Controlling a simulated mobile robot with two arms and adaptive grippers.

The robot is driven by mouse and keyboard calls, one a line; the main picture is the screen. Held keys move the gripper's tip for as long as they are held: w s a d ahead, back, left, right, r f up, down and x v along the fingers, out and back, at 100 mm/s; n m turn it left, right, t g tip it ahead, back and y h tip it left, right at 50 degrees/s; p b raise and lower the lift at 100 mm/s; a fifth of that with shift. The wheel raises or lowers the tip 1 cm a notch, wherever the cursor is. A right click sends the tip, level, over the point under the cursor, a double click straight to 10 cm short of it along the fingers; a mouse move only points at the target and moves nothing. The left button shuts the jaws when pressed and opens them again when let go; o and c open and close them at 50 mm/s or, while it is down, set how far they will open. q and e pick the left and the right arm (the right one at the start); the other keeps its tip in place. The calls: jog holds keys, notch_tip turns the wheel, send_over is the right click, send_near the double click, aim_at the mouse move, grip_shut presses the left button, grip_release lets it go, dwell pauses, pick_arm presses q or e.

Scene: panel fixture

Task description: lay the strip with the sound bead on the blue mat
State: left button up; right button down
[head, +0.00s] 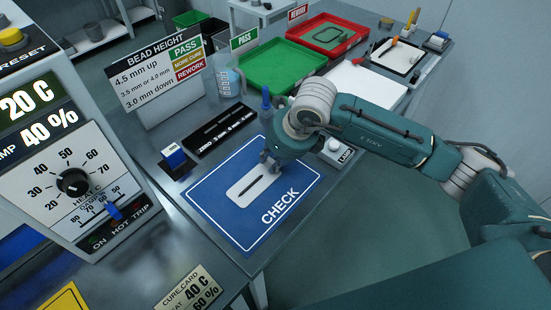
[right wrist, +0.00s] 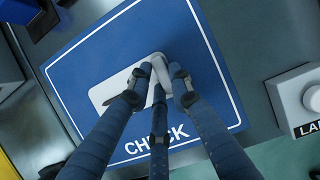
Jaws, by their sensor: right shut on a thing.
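The blue mat (head: 212,207), marked CHECK, lies on the bench; it fills much of the right wrist view (right wrist: 90,52). A pale rounded strip (head: 238,195) with a dark bead along its middle is over the mat's centre, flat or nearly so. I cannot tell whether it touches the mat. My right gripper (head: 270,167) is shut on the strip's far right end; in the right wrist view its fingers close around that end (right wrist: 160,72) and hide part of the strip. My left gripper is not in view.
A green tray (head: 284,88) marked PASS and a red tray (head: 350,53) marked REWORK stand at the back. A black gauge block (head: 222,130) and a blue-and-white block (head: 174,157) sit behind the mat. A white-knobbed box (head: 334,152) is right of it.

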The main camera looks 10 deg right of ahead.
jog(key=shift+s, duration=0.1)
jog(key=shift+s+a, duration=0.1)
jog(key=shift+a, duration=0.1)
jog(key=c, duration=1.6)
grip_release()
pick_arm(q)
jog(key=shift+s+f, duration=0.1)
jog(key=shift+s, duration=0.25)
pick_arm(e)
jog(key=shift+d, duration=0.1)
